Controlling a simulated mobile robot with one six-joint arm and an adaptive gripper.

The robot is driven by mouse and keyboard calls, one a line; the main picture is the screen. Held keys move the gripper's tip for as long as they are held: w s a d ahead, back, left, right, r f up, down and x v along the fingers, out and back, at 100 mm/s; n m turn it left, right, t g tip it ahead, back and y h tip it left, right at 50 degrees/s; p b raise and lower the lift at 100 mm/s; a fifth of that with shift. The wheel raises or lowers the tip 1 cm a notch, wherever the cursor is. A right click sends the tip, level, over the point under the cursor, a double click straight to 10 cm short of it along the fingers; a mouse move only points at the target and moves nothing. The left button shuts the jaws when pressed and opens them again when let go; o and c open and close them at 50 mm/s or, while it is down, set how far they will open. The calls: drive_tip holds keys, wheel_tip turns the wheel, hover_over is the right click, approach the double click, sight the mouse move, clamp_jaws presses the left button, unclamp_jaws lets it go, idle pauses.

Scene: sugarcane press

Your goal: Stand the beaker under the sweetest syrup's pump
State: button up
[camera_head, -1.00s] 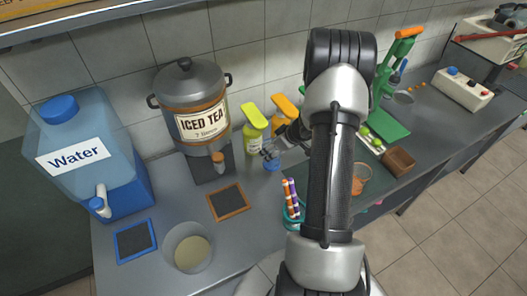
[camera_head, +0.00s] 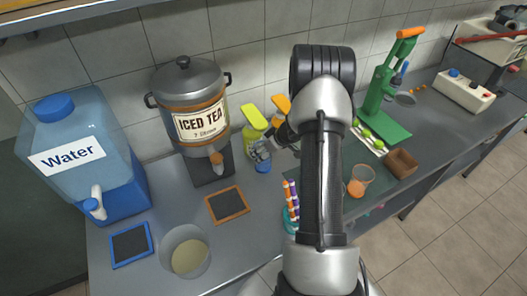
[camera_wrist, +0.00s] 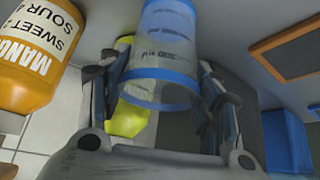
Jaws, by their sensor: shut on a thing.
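My gripper (camera_head: 259,152) is shut on a clear beaker with blue bands and printed marks; in the wrist view the beaker (camera_wrist: 168,48) sits between both fingers (camera_wrist: 165,90). In the head view only the beaker's blue part (camera_head: 263,166) shows clearly, low over or on the counter; I cannot tell if it touches. A bottle with a yellow-green pump (camera_head: 254,117) stands just behind the gripper. A bottle with an orange pump (camera_head: 281,103) is right of it, partly hidden by my arm. The wrist view shows an orange bottle (camera_wrist: 40,55) labelled "Mango" and "Sweet", "Sour".
An iced tea urn (camera_head: 199,118) stands left of the bottles, with a blue water dispenser (camera_head: 75,150) farther left. Two small framed boards (camera_head: 228,205) (camera_head: 131,245) and a clear container (camera_head: 185,252) are in front. A green press (camera_head: 384,110) stands right of my arm.

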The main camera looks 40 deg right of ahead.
drive_tip(key=o, duration=1.2)
drive_tip(key=shift+c, duration=0.2)
